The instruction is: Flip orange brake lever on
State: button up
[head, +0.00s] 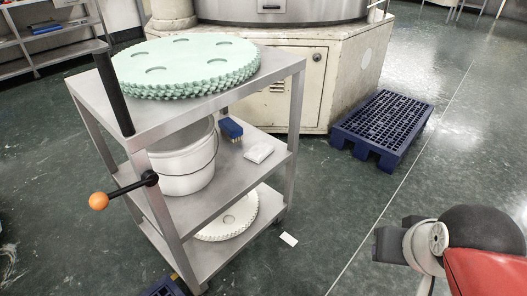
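The brake lever is a black rod with an orange ball knob (98,201) at its end. It is mounted on the near leg of a grey metal trolley (284,64) by a black hub (149,178). The rod points left and slightly down, away from the trolley. My arm shows at the lower right, with red, black and white parts and a dark block at its left end. It is well apart from the lever, with the trolley and open floor between. I cannot make out gripper fingers or anything held.
The trolley carries a pale green notched disc (188,62), a white bucket (184,163), a blue brush (231,128) and a lower white disc (232,217). A black upright handle (114,92) rises above the lever. A blue pallet (382,128) lies right of a large machine (345,70).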

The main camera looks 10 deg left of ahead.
aim_at(99, 201)
jog(key=u, duration=2.05)
jog(key=j, duration=0.15)
jog(key=k+z, duration=0.05)
